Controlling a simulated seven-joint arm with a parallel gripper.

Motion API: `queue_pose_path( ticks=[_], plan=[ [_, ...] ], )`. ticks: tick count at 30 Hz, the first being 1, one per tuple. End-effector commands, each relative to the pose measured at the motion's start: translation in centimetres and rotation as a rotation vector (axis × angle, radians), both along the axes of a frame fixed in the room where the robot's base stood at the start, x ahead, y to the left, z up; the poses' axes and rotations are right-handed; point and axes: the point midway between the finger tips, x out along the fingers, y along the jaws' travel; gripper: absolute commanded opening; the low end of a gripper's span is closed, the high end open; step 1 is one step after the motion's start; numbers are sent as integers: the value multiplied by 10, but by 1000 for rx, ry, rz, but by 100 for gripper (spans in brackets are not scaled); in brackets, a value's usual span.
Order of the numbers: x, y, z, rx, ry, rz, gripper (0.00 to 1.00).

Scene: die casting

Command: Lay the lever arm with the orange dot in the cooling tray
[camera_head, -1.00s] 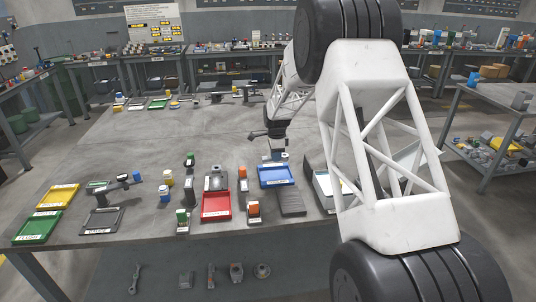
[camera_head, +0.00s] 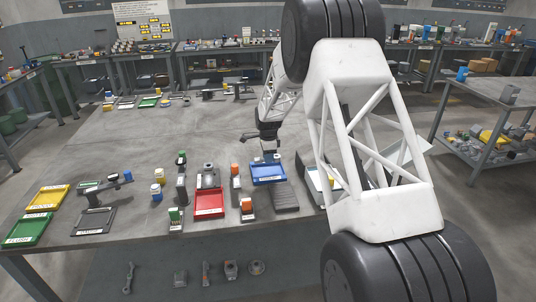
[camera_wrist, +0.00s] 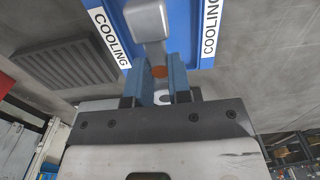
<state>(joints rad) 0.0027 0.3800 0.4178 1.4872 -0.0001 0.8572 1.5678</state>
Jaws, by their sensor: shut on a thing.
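The blue cooling tray (camera_head: 270,181) stands on the table right of centre in the head view. In the wrist view the tray (camera_wrist: 184,50) fills the top, with white COOLING labels on two sides. My gripper (camera_wrist: 158,70) is shut on the lever arm, with the orange dot showing between its blue fingertips. The lever arm's grey block-like end (camera_wrist: 148,20) reaches out over the tray. I cannot tell whether it touches the tray floor. In the head view my gripper (camera_head: 268,156) is over the back part of the tray, and the lever arm is too small to make out.
A dark ribbed pad (camera_head: 285,197) lies just in front of the cooling tray; it also shows in the wrist view (camera_wrist: 65,65). A red tray (camera_head: 209,204) and an orange-topped part (camera_head: 247,205) stand to the left. The table behind is mostly clear.

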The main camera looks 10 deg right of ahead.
Motion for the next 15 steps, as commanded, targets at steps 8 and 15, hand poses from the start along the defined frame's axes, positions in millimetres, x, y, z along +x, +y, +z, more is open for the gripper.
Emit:
queue_pose_path(
  ticks=[8,15],
  plan=[
    [0,0,-19,0,-1,0,0],
    [0,0,-33,0,-1,0,0]
  ],
)
